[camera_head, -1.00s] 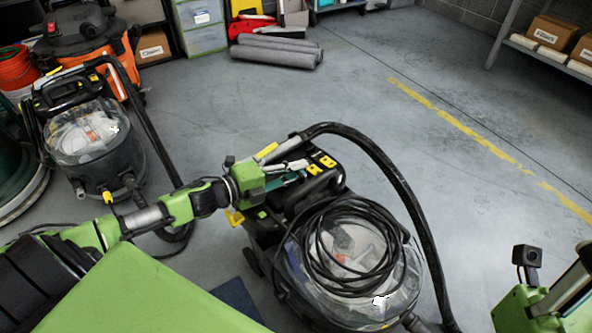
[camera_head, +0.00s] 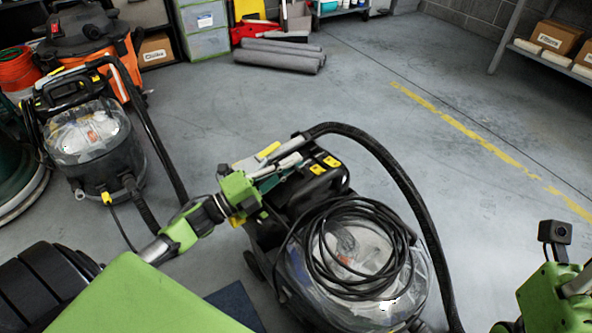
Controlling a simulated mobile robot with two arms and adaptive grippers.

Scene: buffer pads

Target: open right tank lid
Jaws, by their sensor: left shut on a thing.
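The right machine is a black cleaner with a clear domed tank cover (camera_head: 352,258) and a coiled black cable (camera_head: 322,268) lying over it. Its black top end (camera_head: 318,185) carries yellow latches and a teal part. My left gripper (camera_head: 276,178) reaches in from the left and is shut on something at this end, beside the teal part. The exact part between the fingers is too small and hidden to tell. My right arm shows at the lower right edge, but its gripper fingers are out of view.
A similar cleaner (camera_head: 98,150) stands at the left, near an orange and black vacuum (camera_head: 92,45). A thick black hose (camera_head: 400,185) arches over the right machine. Grey rolls (camera_head: 280,55) lie at the back. The floor right of the machine is clear.

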